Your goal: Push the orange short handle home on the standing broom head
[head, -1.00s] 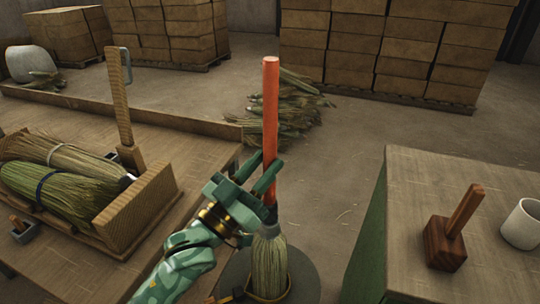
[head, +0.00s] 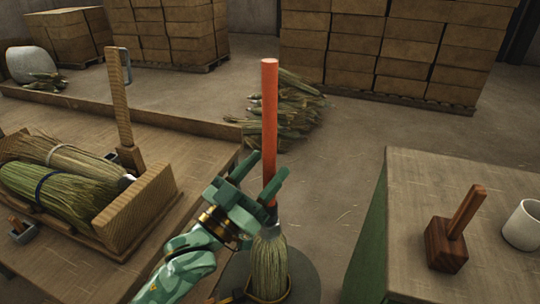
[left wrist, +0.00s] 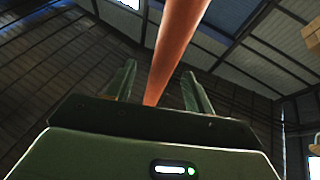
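The orange short handle (head: 270,110) stands upright, its lower end at the grey collar on top of the standing broom head (head: 268,265). How deep it sits in the collar I cannot tell. The broom head is a bundle of pale green bristles, upright on a dark round stand (head: 303,275). My left gripper (head: 262,178) is open, its two fingers spread on either side of the handle's lower part. In the left wrist view, the handle (left wrist: 178,45) rises between the fingers with gaps on both sides. My right gripper is not in view.
A wooden mallet (head: 447,250) and a white cup (head: 524,225) stand on the right bench (head: 420,180). A wooden tray (head: 140,210) with bristle bundles sits on the left table. A bristle pile (head: 297,115) lies on the floor behind the handle.

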